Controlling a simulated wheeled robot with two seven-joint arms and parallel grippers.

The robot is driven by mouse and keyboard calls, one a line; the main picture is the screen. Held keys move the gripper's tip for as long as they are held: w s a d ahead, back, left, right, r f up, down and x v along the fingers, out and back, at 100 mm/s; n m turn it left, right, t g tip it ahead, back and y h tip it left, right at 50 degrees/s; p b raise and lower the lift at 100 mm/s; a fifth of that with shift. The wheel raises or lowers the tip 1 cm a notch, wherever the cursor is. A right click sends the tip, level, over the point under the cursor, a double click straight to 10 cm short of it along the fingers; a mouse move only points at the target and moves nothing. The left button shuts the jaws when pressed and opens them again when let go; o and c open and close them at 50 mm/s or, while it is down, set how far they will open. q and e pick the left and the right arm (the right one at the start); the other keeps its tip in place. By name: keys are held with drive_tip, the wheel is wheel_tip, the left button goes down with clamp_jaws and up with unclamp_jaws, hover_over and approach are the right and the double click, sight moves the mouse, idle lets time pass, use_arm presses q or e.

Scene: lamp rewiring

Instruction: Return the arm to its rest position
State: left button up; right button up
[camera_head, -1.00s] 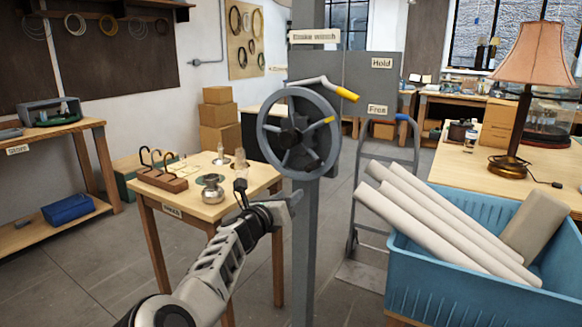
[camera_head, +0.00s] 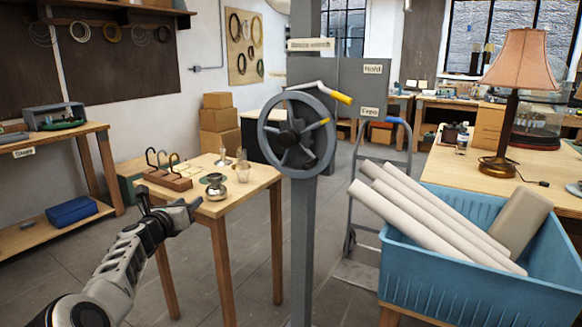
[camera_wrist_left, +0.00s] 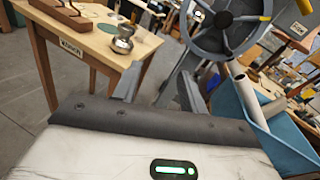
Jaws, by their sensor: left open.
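My left arm comes in from the lower left in the head view. Its gripper (camera_head: 168,207) is open and empty, in front of the front left corner of the small wooden table (camera_head: 235,197). In the left wrist view the two fingers (camera_wrist_left: 157,90) stand apart with nothing between them. The wall-post winch with its grey handwheel (camera_head: 297,134) and yellow-tipped crank stands to the right of the gripper, clear of it. My right gripper is not in view.
The small table holds a metal lamp part (camera_head: 216,186) and a wooden rack with hooks (camera_head: 168,179). A blue crate (camera_head: 450,270) with pale rolls stands at right. A lamp (camera_head: 508,100) stands on the bench behind it. Shelving (camera_head: 55,225) is at far left; floor between is open.

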use_arm(q)
drive_tip(key=s+a+r+n+y, duration=0.1)
drive_tip(key=s+a+r+y, duration=0.2)
drive_tip(key=a, duration=1)
drive_tip(key=s+a+r+n+y, duration=0.1)
drive_tip(key=s+a+y, duration=0.35)
drive_tip(key=a, duration=0.85)
drive_tip(key=s+a+r+n+y, duration=0.15)
drive_tip(key=s+a, duration=0.35)
drive_tip(key=a, duration=0.8)
drive_tip(key=s+a+f+m+g, duration=0.1)
drive_tip(key=s+f+m+g, duration=0.2)
drive_tip(key=s+f+m, duration=0.5)
drive_tip(key=s+d+f+m+g+h, duration=0.1)
drive_tip(key=s+d+f+m, duration=0.4)
drive_tip(key=d+f+m, duration=0.65)
drive_tip(key=s+d+f+m+g+h, duration=0.2)
drive_tip(key=s+d+f+m, duration=0.5)
drive_tip(key=m, duration=0.8)
drive_tip(key=s+d+f+m+g+h, duration=0.15)
drive_tip(key=s+d+f+m, duration=0.25)
drive_tip(key=s+d+m, duration=0.5)
drive_tip(key=s+d+f+m+h, duration=0.3)
drive_tip(key=s+d, duration=0.4)
drive_tip(key=d, duration=0.6)
drive_tip(key=d+n, duration=0.4)
drive_tip(key=d, duration=0.7)
drive_tip(key=shift+s+n, duration=0.3)
drive_tip(key=shift+n, duration=0.1)
